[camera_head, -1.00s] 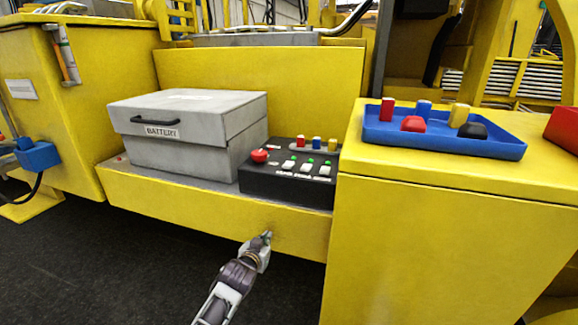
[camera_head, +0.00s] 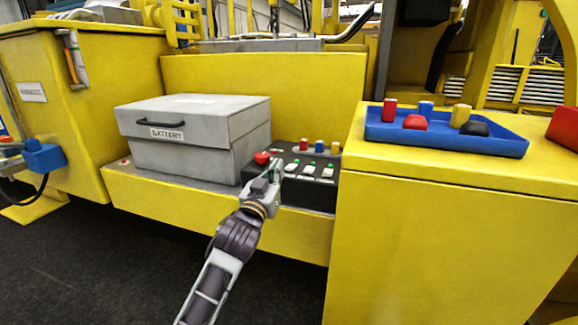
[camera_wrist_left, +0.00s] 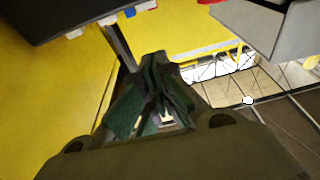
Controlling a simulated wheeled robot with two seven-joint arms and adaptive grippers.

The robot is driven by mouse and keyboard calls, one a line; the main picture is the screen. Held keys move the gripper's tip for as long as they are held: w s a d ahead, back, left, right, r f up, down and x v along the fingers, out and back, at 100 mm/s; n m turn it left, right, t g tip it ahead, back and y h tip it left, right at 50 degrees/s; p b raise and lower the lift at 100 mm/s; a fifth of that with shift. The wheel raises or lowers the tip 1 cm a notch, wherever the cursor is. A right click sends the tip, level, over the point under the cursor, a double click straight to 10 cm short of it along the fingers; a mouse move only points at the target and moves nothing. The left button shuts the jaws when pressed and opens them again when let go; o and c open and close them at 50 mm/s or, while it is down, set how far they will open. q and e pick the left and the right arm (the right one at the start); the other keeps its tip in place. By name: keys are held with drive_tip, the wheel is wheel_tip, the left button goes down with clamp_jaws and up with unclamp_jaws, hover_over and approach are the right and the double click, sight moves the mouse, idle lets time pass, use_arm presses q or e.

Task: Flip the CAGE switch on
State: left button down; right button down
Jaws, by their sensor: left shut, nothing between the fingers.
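The black control panel (camera_head: 308,192) sits on the yellow ledge, with a row of white switches (camera_head: 308,168) and small green lights above them. Its labels are too small to read, so I cannot tell which switch is CAGE. A red mushroom button (camera_head: 262,158) is at its left end. My left gripper (camera_head: 275,168) is shut and empty, in front of the panel's left part and hiding some of it. Contact cannot be told. In the left wrist view the shut fingers (camera_wrist_left: 155,65) point toward the yellow ledge, with the dark panel (camera_wrist_left: 60,14) at the upper left.
The grey battery box (camera_head: 190,150) stands left of the panel and also shows in the left wrist view (camera_wrist_left: 265,25). A yellow block (camera_head: 430,240) rises on the right, bearing a blue tray (camera_head: 490,145) with coloured pieces. Coloured cylinders (camera_head: 320,146) stand along the panel's back.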

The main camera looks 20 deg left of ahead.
sight(288, 175)
use_arm(q)
drive_tip(key=shift+w, duration=0.15)
idle(0.3)
